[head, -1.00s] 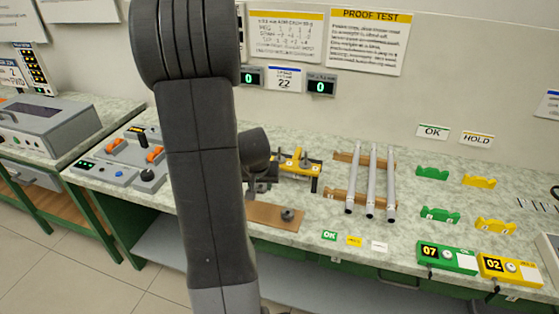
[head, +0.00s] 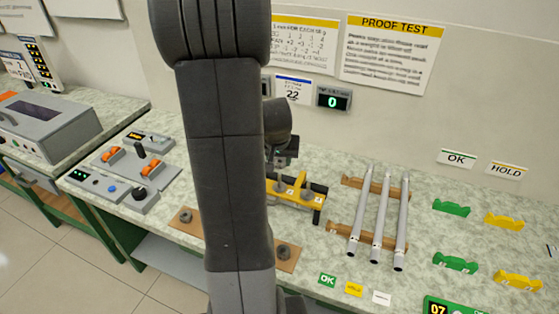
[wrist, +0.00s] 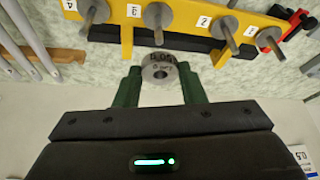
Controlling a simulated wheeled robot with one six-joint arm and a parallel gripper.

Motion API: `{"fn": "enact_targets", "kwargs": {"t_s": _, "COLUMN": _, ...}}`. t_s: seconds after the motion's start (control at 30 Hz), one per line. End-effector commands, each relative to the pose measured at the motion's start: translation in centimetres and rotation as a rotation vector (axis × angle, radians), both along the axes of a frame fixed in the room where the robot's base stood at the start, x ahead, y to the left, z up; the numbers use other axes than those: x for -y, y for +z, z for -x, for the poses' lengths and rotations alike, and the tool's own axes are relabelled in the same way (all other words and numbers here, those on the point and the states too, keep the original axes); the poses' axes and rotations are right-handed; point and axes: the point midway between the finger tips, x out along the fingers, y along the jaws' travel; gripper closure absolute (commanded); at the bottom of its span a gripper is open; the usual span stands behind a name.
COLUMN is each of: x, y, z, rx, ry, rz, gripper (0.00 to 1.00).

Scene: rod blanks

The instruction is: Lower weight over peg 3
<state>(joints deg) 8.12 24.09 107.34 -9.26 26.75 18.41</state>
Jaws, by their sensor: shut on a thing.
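In the wrist view, my gripper (wrist: 160,88) is shut on a grey ring-shaped weight (wrist: 159,66) with dark lettering and a central hole. A yellow rack (wrist: 180,14) carries upright grey pegs labelled 4, 3, 2 and 1 from left to right. Peg 3 (wrist: 157,22) appears just above the held weight in the picture, with a small gap between them; the height difference is unclear. In the head view the yellow rack (head: 318,203) stands on the bench, partly hidden by my arm. My gripper (head: 282,158) is partly visible behind it; the weight is not clear there.
Three grey rods (head: 380,220) lie on wooden supports right of the rack. Brown boards with dark round weights, one left (head: 187,214) and one right (head: 285,252), sit at the bench front. Green (head: 451,208) and yellow (head: 503,220) holders stand farther right.

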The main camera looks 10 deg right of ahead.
Motion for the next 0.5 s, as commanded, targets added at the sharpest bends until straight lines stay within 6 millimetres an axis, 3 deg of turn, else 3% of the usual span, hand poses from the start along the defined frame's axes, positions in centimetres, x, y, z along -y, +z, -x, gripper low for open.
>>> {"fn": "enact_targets", "kwargs": {"t_s": 0.5, "x": 0.0, "y": -2.6, "z": 0.0, "rx": -0.001, "ry": 0.0, "rz": 0.0, "gripper": 0.9}}
